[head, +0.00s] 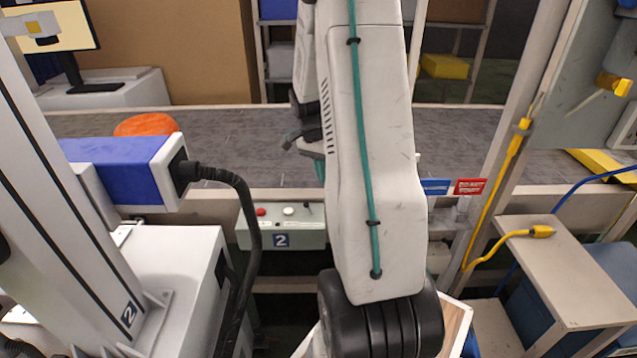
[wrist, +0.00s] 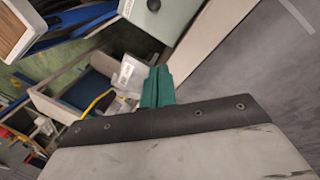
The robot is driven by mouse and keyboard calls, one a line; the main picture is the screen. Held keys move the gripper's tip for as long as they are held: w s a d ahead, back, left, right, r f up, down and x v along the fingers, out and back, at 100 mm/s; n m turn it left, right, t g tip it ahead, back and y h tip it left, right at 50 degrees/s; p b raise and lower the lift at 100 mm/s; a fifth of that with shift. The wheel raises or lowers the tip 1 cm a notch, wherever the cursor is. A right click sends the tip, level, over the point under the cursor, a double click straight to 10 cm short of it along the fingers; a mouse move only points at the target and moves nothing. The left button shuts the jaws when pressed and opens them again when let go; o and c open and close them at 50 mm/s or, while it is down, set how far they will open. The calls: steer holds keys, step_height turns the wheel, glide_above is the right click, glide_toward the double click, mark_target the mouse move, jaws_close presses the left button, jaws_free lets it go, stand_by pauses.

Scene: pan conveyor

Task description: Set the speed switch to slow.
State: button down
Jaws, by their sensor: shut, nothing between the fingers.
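The pale green control box (head: 282,238) labelled 2 hangs on the front of the conveyor in the head view. Its top has a red button (head: 261,212), a white button (head: 288,211) and a small black switch lever (head: 307,205) at the right; its setting is too small to read. My arm hides the area just right of the box. In the wrist view, my gripper (wrist: 157,88) has its teal fingers together and empty. Part of a pale green box (wrist: 165,18) with a dark round knob shows beyond the fingertips, apart from them.
The grey conveyor belt (head: 240,145) runs across behind the box, with an orange pan (head: 146,124) at left. A blue and white machine (head: 125,170) with a black cable stands left. A small table (head: 570,270) with yellow cable stands right.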

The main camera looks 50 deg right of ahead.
steer(key=w+a+r, duration=0.1)
steer(key=w+r, duration=0.3)
steer(key=r, duration=0.4)
steer(key=shift+w+a+r, duration=0.2)
steer(key=shift+a, duration=0.15)
